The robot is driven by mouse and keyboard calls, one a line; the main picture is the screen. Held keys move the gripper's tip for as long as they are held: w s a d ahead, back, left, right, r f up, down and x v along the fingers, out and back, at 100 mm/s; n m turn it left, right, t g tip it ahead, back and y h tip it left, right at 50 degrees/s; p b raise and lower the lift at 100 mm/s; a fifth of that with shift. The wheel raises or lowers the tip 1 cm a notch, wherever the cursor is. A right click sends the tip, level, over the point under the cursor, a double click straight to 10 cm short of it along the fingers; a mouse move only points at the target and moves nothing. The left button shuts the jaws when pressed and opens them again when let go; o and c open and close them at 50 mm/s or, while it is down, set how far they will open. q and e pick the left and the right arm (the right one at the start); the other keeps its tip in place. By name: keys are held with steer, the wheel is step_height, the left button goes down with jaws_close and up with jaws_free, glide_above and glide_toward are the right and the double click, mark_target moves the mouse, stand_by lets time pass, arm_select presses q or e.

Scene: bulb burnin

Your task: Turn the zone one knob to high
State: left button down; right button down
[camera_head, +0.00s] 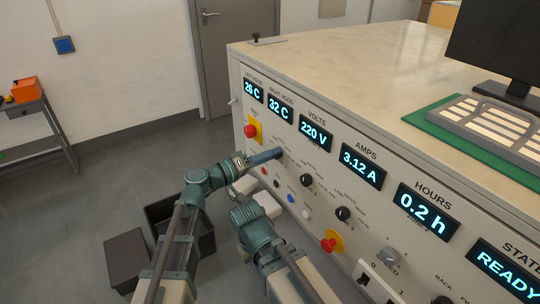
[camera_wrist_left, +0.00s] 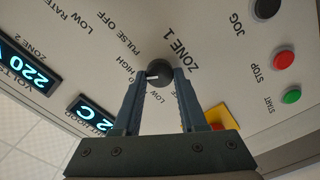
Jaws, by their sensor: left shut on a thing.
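The zone one knob (camera_wrist_left: 158,72) is a round black knob with a short white mark. In the left wrist view it sits between the fingertips of my left gripper (camera_wrist_left: 160,78), which is shut on it. The mark points to the left, with the word HIGH to its upper left and LOW below; I cannot tell the exact setting. The words ZONE 1 stand to the right of the knob. In the head view my left gripper (camera_head: 268,157) reaches the panel from the left and hides this knob. My right arm shows below, but its fingers do not show.
The panel carries a red and yellow emergency button (camera_head: 251,130), another black knob (camera_head: 306,180) and several lit displays. The wrist view shows a red stop button (camera_wrist_left: 285,60) and a green start button (camera_wrist_left: 291,95). Dark bins (camera_head: 127,258) stand on the floor at left.

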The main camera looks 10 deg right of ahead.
arm_select(q)
steer(key=shift+s+m, duration=0.1)
steer(key=shift+m, duration=0.8)
steer(key=shift+c, duration=2.3)
jaws_free()
steer(key=v, duration=1.4)
steer(key=shift+d, duration=0.1)
